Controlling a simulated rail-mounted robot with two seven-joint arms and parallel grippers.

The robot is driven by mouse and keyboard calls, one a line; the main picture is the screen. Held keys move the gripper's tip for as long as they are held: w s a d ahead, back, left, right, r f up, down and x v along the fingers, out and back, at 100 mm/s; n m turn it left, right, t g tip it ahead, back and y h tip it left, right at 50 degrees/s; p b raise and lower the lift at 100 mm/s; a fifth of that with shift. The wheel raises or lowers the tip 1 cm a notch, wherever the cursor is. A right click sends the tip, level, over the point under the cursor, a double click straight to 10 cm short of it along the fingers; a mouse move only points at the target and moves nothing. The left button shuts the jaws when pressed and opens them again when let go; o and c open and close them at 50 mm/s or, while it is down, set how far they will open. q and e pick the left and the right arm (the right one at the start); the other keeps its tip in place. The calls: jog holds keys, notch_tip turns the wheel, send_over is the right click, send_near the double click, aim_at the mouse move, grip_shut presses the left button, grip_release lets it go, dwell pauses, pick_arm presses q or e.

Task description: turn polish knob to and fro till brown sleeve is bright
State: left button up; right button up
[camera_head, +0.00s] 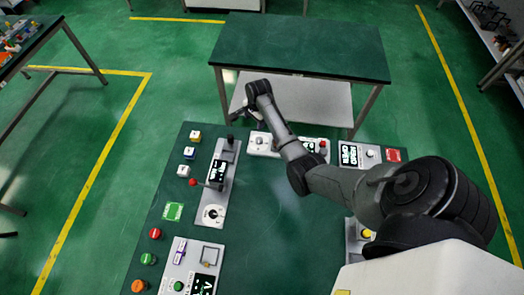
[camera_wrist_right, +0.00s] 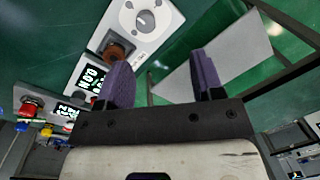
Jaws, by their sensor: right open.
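The brown sleeve (camera_wrist_right: 118,48) is a dull brown ring in the right wrist view, close beyond the left fingertip and partly hidden by it. Beside it on the same white module is a round white dial with a grey knob (camera_wrist_right: 145,20), apparently the polish knob. In the head view the dial (camera_head: 259,140) is at the panel's far edge; my arm hides the sleeve there. My right gripper (camera_wrist_right: 162,75) is open, its purple fingers apart and empty. In the head view it (camera_head: 237,116) is near the far edge, up-left of the dial. My left gripper is not seen.
A black-handled lever (camera_head: 230,138) and a red-tipped lever (camera_head: 194,183) stand on the module to the left. Displays and red buttons (camera_head: 393,155) lie along the far edge on the right. A green-topped table (camera_head: 300,45) stands beyond. The panel's middle is bare.

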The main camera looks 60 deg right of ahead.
aim_at(259, 139)
jog(key=f+n+b, duration=0.1)
jog(key=f, duration=0.3)
jog(key=s+f+n, duration=0.1)
jog(key=f+n, duration=0.1)
jog(key=f, duration=0.2)
jog(key=f+n+g+b, duration=0.1)
jog(key=f+n, duration=0.1)
jog(key=f, duration=0.2)
jog(key=shift+s+d+f+b, duration=0.2)
jog(key=shift+d+f+b, duration=0.05)
jog(key=shift+f+b, duration=0.05)
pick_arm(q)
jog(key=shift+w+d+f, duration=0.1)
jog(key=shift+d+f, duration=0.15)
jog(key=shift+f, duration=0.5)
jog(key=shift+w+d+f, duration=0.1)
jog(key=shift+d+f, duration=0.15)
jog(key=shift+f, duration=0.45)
pick_arm(e)
jog(key=shift+f, duration=0.55)
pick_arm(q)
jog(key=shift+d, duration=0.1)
pick_arm(e)
jog(key=shift+c, duration=0.3)
jog(key=shift+c, duration=0.7)
jog(key=c, duration=0.7)
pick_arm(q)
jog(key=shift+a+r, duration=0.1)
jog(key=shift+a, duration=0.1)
